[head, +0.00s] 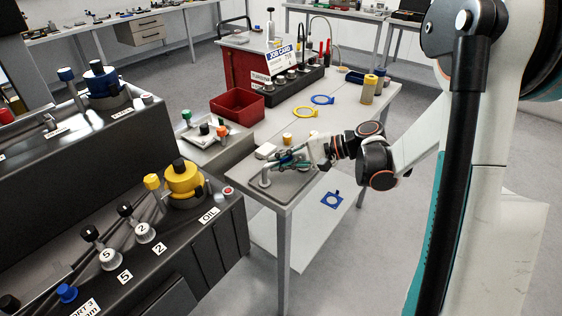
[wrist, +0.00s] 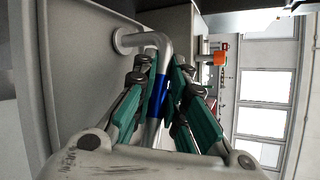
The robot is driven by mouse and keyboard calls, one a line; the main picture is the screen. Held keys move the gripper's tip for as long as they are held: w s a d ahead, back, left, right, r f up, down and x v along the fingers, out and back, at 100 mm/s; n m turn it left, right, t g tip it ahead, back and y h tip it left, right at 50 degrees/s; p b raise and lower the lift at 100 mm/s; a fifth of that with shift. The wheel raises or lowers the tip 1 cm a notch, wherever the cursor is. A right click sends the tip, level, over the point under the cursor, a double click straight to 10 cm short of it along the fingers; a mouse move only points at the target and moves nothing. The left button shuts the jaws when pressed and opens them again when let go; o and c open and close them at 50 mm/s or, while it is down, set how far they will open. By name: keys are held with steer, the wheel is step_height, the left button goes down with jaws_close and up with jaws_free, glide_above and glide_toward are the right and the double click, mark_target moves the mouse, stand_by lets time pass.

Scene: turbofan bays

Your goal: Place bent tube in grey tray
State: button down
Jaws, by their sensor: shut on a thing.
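The bent tube (wrist: 158,95) is a grey metal pipe with a blue band and a round flange at one end. My gripper (wrist: 161,70) is shut on it, with teal-sided fingers on both sides of the band. In the head view my gripper (head: 284,160) is low over the near end of the table, and the tube's grey upright end (head: 265,177) shows over the grey tray (head: 287,189). The flange is at or close to the tray's surface; I cannot tell whether it touches. The tube's far end is hidden by my gripper.
A red bin (head: 237,106) stands beyond the tray. Blue (head: 322,99) and yellow (head: 305,112) rings and yellow-capped cylinders (head: 369,88) lie farther along the table (head: 350,115). A dark console with a yellow-capped OIL fitting (head: 183,178) is at left.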

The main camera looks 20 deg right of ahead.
steer(key=shift+f, duration=0.15)
steer(key=c, duration=1.6)
jaws_free()
steer(key=shift+c, duration=0.2)
steer(key=shift+r, duration=0.25)
steer(key=p+v, duration=0.3)
steer(key=v, duration=0.9)
steer(key=shift+f, duration=0.15)
